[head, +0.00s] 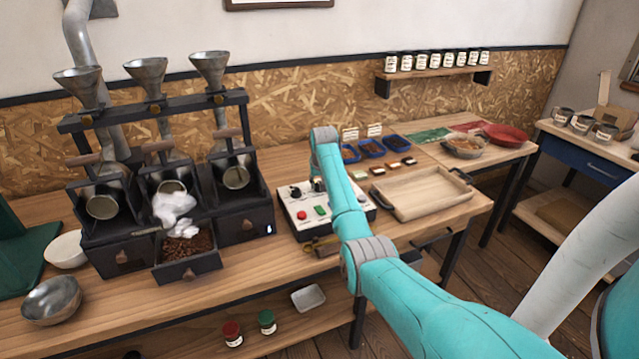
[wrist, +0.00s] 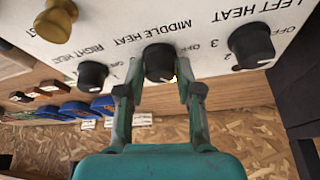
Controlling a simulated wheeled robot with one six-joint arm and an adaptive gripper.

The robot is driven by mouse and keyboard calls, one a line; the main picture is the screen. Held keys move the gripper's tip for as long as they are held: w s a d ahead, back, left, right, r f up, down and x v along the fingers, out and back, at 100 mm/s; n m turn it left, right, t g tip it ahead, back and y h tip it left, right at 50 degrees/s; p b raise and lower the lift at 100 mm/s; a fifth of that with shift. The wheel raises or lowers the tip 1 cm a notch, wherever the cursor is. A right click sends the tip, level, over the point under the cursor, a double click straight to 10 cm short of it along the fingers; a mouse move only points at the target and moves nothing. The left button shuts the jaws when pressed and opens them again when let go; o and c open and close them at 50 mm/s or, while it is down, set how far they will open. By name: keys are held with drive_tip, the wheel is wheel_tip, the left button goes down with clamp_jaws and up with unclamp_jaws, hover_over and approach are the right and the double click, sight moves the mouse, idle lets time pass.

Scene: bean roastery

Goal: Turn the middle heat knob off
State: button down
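The middle heat knob (wrist: 159,62) is a round black knob below its printed "MIDDLE HEAT" label in the wrist view. My gripper (wrist: 159,68) has one finger on each side of it, with a narrow gap showing between fingers and knob. The fingers look open around the knob, not pressed on it. A pale mark shows on the knob's lower edge, but its exact setting is hard to read. In the head view the knob sits on the white control box (head: 301,214), where my arm hides much of the panel and my gripper.
The left heat knob (wrist: 251,44) and right heat knob (wrist: 92,76) flank the middle one. A brass knob (wrist: 55,22) is at upper left. The hopper stand (head: 238,219) is left of the box; a wooden tray (head: 424,205) is right.

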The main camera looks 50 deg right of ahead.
drive_tip(key=shift+n, duration=0.5)
drive_tip(key=n+y, duration=0.1)
drive_tip(key=n, duration=0.2)
drive_tip(key=n+t+y, duration=0.1)
drive_tip(key=n, duration=0.1)
drive_tip(key=shift+s+d+n, duration=0.1)
drive_tip(key=shift+n, duration=0.3)
drive_tip(key=n+y, duration=0.2)
drive_tip(key=n, duration=0.3)
drive_tip(key=shift+d, duration=0.1)
drive_tip(key=shift+f+y, duration=0.1)
drive_tip(key=shift+y, duration=0.2)
drive_tip(key=c, duration=0.8)
unclamp_jaws()
drive_tip(key=shift+o, duration=0.2)
drive_tip(key=v, duration=1.2)
drive_tip(key=shift+s, duration=0.15)
